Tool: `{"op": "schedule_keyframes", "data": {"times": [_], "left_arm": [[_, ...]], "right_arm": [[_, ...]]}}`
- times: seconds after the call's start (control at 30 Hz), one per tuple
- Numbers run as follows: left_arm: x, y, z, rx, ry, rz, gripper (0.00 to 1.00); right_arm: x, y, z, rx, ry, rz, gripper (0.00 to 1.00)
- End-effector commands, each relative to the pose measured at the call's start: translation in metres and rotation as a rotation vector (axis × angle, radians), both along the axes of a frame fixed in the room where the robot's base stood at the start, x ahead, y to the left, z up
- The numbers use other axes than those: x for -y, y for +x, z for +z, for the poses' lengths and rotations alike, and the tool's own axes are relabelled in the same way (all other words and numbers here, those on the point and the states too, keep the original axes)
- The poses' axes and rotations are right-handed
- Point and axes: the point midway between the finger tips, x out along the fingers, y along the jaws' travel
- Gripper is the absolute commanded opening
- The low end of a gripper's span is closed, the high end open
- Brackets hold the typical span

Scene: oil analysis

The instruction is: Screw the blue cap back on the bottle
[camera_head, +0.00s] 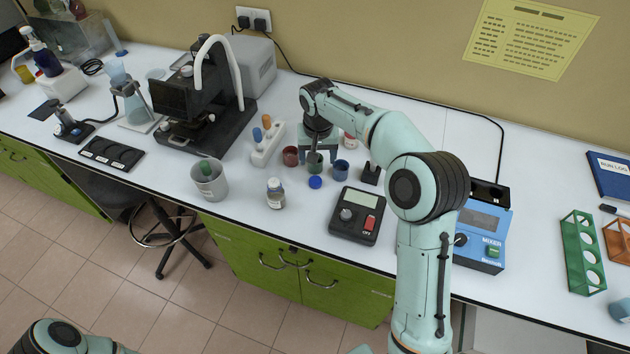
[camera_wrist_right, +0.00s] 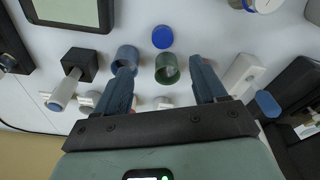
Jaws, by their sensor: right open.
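The blue cap (camera_head: 315,182) lies on the white bench in front of the small green cup; it also shows in the right wrist view (camera_wrist_right: 162,37). The bottle (camera_head: 275,195) stands upright with a pale label, to the left of the cap; part of it shows at the top of the right wrist view (camera_wrist_right: 265,4). My right gripper (camera_wrist_right: 163,70) is open and empty, pointing down by the cups behind the cap. The cap is beyond its fingertips, apart from them. Only part of my left arm shows at the lower left; its gripper is out of frame.
A green cup (camera_wrist_right: 168,70) shows between my right fingers, with a blue cup (camera_head: 340,170) and a brown cup (camera_head: 290,156) nearby. A grey beaker (camera_head: 210,184) stands left of the bottle, and a black device (camera_head: 357,215) right of the cap. The bench front is clear.

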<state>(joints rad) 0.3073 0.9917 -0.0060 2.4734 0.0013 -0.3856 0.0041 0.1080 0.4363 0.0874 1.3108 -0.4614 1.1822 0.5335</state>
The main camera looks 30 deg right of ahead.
Motion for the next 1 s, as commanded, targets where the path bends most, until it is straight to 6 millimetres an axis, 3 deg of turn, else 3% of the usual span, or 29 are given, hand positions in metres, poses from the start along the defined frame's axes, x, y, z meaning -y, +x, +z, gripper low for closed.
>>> {"op": "schedule_keyframes", "data": {"times": [0.1, 0.3, 0.73, 1.0], "left_arm": [[0.0, -0.004, -0.005, -0.004, 0.0, 0.0, 0.0], [0.0, -0.005, -0.006, -0.006, 0.0, 0.0, 0.0], [0.0, -0.005, -0.006, -0.006, 0.0, 0.0, 0.0], [0.0, -0.002, -0.003, -0.002, 0.0, 0.0, 0.0]], "right_arm": [[0.002, 0.001, -0.028, -0.007, 0.0, 0.0, 0.71], [0.003, 0.005, -0.055, -0.004, 0.0, 0.0, 0.71], [0.003, 0.006, -0.061, -0.002, 0.0, 0.0, 0.71], [0.001, 0.012, -0.098, -0.004, 0.0, 0.0, 0.71]]}}
